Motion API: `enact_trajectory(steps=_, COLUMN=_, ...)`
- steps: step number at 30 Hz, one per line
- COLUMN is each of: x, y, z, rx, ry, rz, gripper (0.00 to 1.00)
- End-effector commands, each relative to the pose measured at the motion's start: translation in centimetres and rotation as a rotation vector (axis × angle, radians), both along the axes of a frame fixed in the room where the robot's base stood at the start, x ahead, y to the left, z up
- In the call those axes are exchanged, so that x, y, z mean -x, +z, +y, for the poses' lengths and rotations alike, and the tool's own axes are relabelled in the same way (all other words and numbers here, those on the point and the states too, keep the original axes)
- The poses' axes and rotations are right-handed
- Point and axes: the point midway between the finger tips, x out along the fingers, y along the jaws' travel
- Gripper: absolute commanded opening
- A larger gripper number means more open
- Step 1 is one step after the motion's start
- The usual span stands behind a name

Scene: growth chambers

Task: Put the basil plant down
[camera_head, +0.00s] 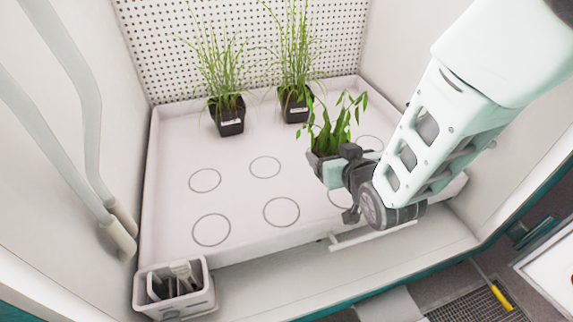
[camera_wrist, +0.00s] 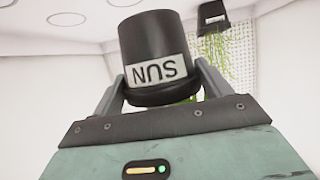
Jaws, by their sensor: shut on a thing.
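The basil plant (camera_head: 337,128), leafy and green, stands upright in a black pot at the right of the white tray (camera_head: 240,150). My gripper (camera_head: 328,168) is shut on the pot and partly hides it. The wrist view appears upside down; there the black pot (camera_wrist: 155,45) sits between the two fingers (camera_wrist: 160,88), with an inverted "SUN" label. The pot's base looks clear of the tray in that view, though the gap is hard to judge. The tray has several marked circles; the front-left circle (camera_head: 211,230) and the one in the middle front (camera_head: 281,212) are empty.
Two grassy plants in black pots stand at the back, one left (camera_head: 230,118) and one right (camera_head: 295,106). A perforated wall (camera_head: 160,45) closes the back. A small grey-white caddy (camera_head: 175,288) sits at the front-left corner. The left and middle of the tray are clear.

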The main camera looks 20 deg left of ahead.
Motion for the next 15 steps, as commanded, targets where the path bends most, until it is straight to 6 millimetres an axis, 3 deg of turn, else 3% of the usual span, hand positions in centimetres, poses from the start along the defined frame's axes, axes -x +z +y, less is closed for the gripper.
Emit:
enact_trajectory(steps=1, x=0.3, y=-1.3, z=0.6, rx=-0.004, ry=0.012, rz=-0.002, gripper=0.48)
enact_trajectory(steps=10, x=1.3, y=-2.7, z=1.9, rx=0.001, ry=0.042, rz=-0.003, gripper=0.48)
enact_trajectory(steps=15, x=1.3, y=-5.8, z=1.9, rx=0.003, ry=0.041, rz=-0.002, gripper=0.48)
